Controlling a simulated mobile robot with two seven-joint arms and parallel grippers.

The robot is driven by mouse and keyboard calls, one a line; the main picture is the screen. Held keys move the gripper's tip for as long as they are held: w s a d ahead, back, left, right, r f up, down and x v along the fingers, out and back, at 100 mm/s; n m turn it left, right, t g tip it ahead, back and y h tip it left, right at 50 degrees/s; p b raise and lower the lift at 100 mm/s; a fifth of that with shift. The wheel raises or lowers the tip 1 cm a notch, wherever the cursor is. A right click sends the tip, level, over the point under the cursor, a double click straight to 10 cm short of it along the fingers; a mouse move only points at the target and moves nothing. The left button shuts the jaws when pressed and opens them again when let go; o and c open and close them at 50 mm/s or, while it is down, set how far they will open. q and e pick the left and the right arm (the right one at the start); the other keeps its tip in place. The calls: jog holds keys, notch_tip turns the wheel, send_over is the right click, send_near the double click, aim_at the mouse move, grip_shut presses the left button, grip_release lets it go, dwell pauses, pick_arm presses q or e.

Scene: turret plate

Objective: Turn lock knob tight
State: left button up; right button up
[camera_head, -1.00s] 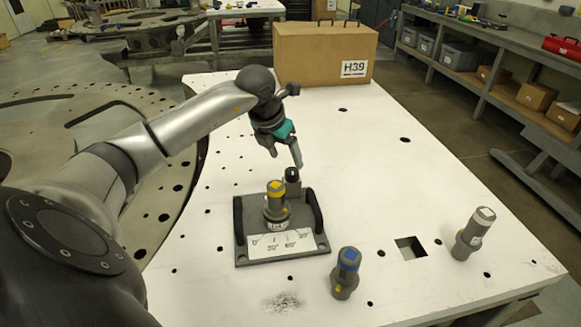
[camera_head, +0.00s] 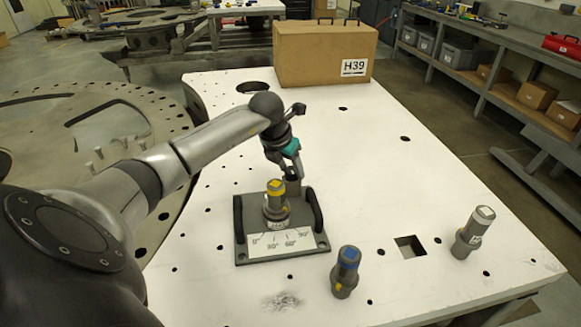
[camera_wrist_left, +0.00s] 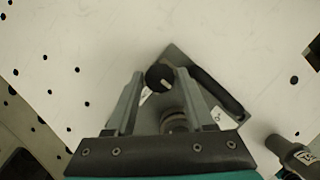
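The lock knob (camera_wrist_left: 159,77) is a round black knob with a pale line across its top. It stands at the back of the grey turret plate (camera_head: 242,258), behind the yellow-topped turret piece (camera_head: 275,203). My left gripper (camera_wrist_left: 160,75) is open, with one finger on either side of the knob in the wrist view. A small gap shows beside the knob; I cannot tell whether a finger touches it. In the head view my left gripper (camera_head: 291,170) is low over the back of the plate and partly hides the knob. My right gripper is in neither view.
The plate has dark handles on both sides and an angle scale (camera_head: 284,243) at its front. A blue-topped piece (camera_head: 345,272) and a white-topped piece (camera_head: 473,232) stand to the right, near a square hole (camera_head: 410,246). A cardboard box (camera_head: 325,55) stands at the back.

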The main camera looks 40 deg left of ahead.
pick_arm(q)
grip_shut()
dwell(0.4)
jog(key=m+b, duration=0.1)
jog(key=m, duration=0.1)
jog(key=m+h+b, duration=0.1)
jog(key=shift+a+m, duration=0.2)
jog(key=shift+m, duration=0.2)
jog(key=m+h+b, duration=0.1)
jog(key=m, duration=0.1)
jog(key=m+h+b, duration=0.1)
jog(key=m, duration=0.1)
jog(key=shift+w+g, duration=0.15)
jog(key=shift+g, duration=0.15)
jog(key=m+g+h+b, duration=0.1)
jog(key=m+b, duration=0.1)
jog(key=m, duration=0.3)
jog(key=shift+w+a, duration=0.1)
jog(key=m+g+b, duration=0.1)
jog(key=m, duration=0.1)
jog(key=m+g+b, duration=0.1)
jog(key=m, duration=0.1)
jog(key=shift+m+h+b, duration=0.3)
jog(key=shift+m+h, duration=0.1)
jog(key=shift+m, duration=0.3)
jog(key=shift+o, duration=2.2)
grip_release()
